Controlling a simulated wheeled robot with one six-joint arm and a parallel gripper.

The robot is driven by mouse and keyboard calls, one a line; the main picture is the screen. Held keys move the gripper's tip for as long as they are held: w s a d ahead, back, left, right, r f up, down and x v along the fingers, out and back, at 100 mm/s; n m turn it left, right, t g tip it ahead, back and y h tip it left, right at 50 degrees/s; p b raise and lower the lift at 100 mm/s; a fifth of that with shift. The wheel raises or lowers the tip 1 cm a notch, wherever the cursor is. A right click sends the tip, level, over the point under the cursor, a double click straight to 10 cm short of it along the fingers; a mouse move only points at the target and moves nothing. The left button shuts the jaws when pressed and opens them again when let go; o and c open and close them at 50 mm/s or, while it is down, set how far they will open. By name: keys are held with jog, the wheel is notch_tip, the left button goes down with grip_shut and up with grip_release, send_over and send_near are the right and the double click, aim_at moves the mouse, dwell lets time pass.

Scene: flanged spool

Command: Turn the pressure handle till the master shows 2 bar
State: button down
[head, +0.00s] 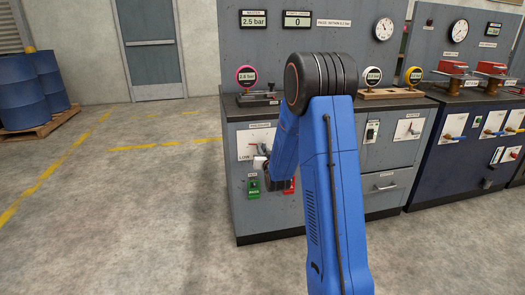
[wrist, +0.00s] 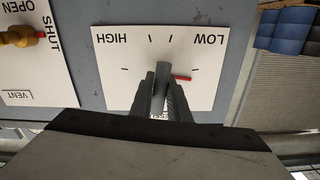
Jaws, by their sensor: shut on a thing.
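The master display (head: 253,19) on the back panel of the bench reads 2.5 bar. The white pressure plate (head: 244,147) is on the bench front, partly behind my arm. In the wrist view the plate (wrist: 125,92) appears upside down, with HIGH, LOW and tick marks. My gripper (wrist: 161,92) is shut on the pressure handle in front of this plate. Most of the handle is hidden by the fingers; its red pointer (wrist: 183,77) sticks out towards the LOW side. In the head view my gripper (head: 260,162) is at the plate, its fingers hard to make out.
A second display (head: 297,19) reads 0. A pink-rimmed gauge (head: 246,76) stands on the bench top. Below the plate is a green switch (head: 254,186). A vent valve with a yellow-red handle (wrist: 18,36) sits beside the plate. Open floor lies to the left.

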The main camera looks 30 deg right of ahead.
jog(key=n, duration=0.5)
dwell(0.4)
jog(key=c, duration=1.7)
grip_release()
jog(key=shift+s, duration=0.15)
